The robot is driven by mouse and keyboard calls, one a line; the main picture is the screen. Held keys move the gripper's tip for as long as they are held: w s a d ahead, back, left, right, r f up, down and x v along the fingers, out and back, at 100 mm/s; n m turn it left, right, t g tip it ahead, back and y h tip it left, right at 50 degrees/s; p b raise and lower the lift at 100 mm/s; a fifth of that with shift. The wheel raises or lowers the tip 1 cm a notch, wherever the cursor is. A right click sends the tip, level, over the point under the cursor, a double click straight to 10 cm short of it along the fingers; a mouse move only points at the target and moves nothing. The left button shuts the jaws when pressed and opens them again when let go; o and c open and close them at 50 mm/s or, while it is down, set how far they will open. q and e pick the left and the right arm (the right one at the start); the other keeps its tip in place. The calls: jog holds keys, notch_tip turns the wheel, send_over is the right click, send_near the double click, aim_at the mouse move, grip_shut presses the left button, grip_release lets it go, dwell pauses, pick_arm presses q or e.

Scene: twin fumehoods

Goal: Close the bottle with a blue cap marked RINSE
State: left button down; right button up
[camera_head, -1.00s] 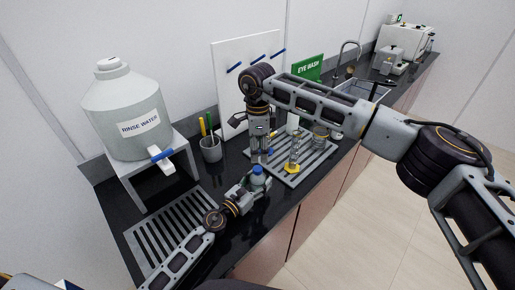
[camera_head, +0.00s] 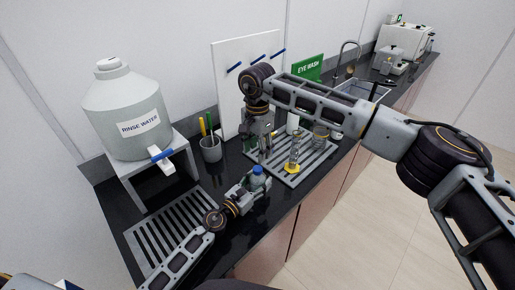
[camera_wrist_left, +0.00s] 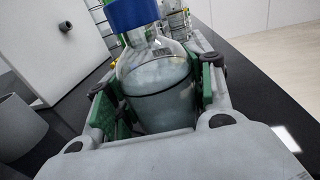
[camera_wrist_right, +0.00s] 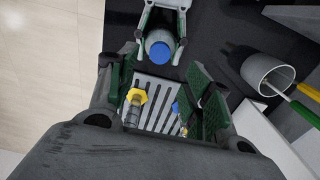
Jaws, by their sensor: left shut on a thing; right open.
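The clear bottle (camera_wrist_left: 160,85) holds bluish liquid and has a blue cap (camera_head: 258,169) on top. In the left wrist view the cap (camera_wrist_left: 132,14) sits over the neck, its top cut off by the frame. My left gripper (camera_head: 258,184) is shut around the bottle body and holds it upright near the counter's front edge. My right gripper (camera_head: 261,148) is open and empty, beyond the bottle and above the slatted rack. The right wrist view shows the cap (camera_wrist_right: 161,52) past its spread fingers. No RINSE marking is legible on the bottle.
A slatted rack (camera_head: 318,160) carries a cylinder with a yellow base (camera_head: 293,168). A pen cup (camera_head: 210,150) and a RINSE WATER jug (camera_head: 125,105) on a stand are at the left. Another slatted rack (camera_head: 150,235) lies at the front left. A white pegboard (camera_head: 230,75) stands behind.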

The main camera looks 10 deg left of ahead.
aim_at(258, 168)
jog(key=shift+f, duration=0.1)
dwell(0.4)
jog(key=shift+f, duration=3.9)
grip_shut()
